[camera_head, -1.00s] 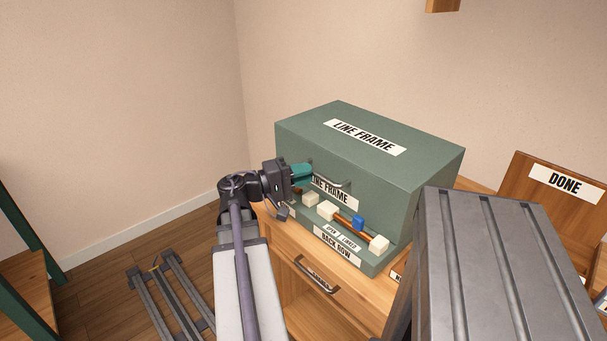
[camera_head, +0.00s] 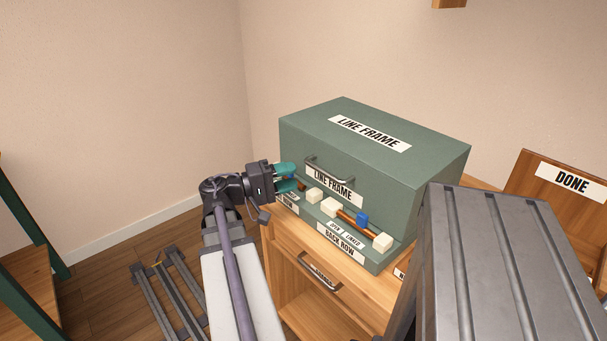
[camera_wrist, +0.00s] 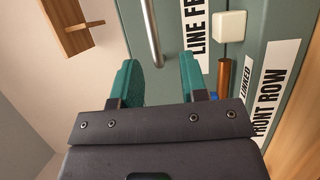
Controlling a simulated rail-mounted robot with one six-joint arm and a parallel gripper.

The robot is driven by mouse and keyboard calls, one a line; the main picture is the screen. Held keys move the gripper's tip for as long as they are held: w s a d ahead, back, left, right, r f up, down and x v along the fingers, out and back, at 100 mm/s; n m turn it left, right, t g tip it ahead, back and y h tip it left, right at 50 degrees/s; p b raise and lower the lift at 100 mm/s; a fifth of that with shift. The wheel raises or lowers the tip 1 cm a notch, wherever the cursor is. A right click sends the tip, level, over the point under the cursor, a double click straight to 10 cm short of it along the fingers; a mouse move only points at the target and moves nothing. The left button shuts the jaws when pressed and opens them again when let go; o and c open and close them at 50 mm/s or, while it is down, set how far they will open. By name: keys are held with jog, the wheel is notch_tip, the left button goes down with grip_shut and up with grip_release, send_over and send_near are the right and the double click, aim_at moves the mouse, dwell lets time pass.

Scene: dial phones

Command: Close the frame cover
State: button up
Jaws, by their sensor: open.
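The green line frame (camera_head: 400,175) is a box on a wooden cabinet. Its front cover panel (camera_head: 365,205) carries a "LINE FRAME" label and a grey bar handle (camera_head: 329,171). The panel hangs down the front, above a ledge with white blocks and a blue block (camera_head: 362,219); whether it is fully shut I cannot tell. My gripper (camera_head: 286,177) is open and empty, left of the handle and close to the box's left front corner. In the wrist view, the teal fingers (camera_wrist: 160,78) are spread, and the handle (camera_wrist: 151,35) lies beyond them, not gripped.
A grey ribbed metal part (camera_head: 490,265) blocks the lower right of the head view. A wooden "DONE" board (camera_head: 560,200) stands at the right. The floor at left holds a dark rail stand (camera_head: 172,290).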

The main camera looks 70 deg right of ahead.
jog(key=v, duration=0.6)
jog(key=shift+f, duration=0.1)
